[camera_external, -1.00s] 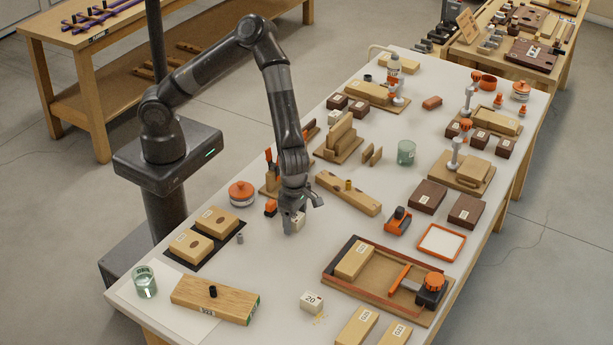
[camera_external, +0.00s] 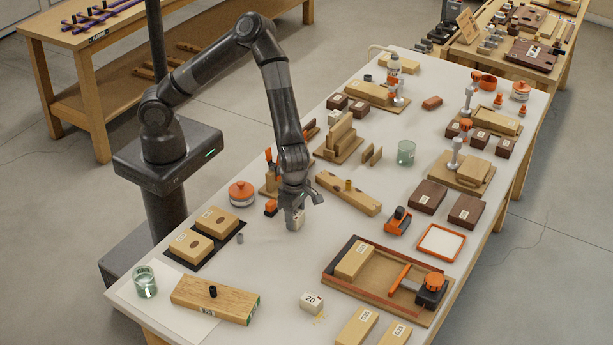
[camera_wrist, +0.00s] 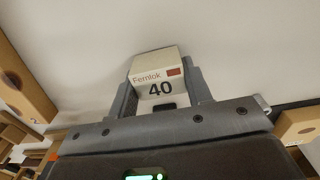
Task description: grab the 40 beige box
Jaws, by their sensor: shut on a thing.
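The beige box marked 40 (camera_wrist: 158,80) sits between the two fingers of my gripper (camera_wrist: 160,95) in the wrist view, with its label facing the camera. The fingers press on its left and right sides. In the external view my gripper (camera_external: 295,222) is low over the white bench top, left of the middle, and mostly hides the box. I cannot tell there whether the box touches the bench. A similar beige box marked 20 (camera_external: 311,302) stands nearer the front edge, apart from my gripper.
A wooden bar with a peg (camera_external: 348,193) lies right of my gripper. A round orange-and-white container (camera_external: 241,193) and wooden blocks on a dark mat (camera_external: 203,262) are to the left. A framed wooden tray (camera_external: 385,311) is to the front right. Bare bench lies in front of my gripper.

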